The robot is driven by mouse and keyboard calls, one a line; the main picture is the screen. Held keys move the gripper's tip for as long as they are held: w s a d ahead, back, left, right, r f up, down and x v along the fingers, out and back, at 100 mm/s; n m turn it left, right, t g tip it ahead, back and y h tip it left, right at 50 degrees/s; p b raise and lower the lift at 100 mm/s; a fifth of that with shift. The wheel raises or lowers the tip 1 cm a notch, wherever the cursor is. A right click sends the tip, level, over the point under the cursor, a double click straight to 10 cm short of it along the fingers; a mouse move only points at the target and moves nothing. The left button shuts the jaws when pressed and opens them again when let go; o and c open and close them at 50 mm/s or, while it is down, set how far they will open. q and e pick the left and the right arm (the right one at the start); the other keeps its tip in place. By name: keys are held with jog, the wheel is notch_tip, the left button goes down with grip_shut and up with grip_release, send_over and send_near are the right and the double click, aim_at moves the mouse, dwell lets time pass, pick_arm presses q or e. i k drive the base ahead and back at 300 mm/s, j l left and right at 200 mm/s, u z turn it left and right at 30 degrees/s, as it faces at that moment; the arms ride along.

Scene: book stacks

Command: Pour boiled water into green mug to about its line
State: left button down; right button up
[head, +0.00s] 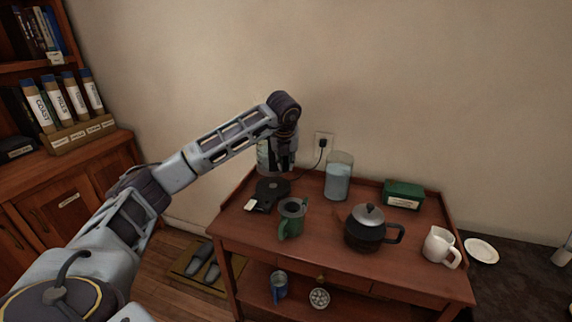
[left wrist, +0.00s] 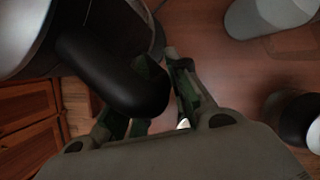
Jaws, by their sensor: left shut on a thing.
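My left gripper (head: 285,135) is shut on the black handle (left wrist: 115,75) of the kettle (head: 264,160), which appears upright. The kettle's pale body (left wrist: 25,30) fills the upper left of the left wrist view. In the head view, the kettle is over the black base (head: 272,188) at the back left of the wooden table; I cannot tell whether it touches. The green mug (head: 291,218) stands upright in front and to the right of the base, apart from the kettle. Its line and contents are not clear. My right gripper is not in view.
A glass jug of water (head: 338,180) stands behind the mug. A cord runs from the base to a wall socket (head: 323,142). The front left tabletop is clear.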

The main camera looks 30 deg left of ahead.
aim_at(288, 227)
jog(key=k, duration=1)
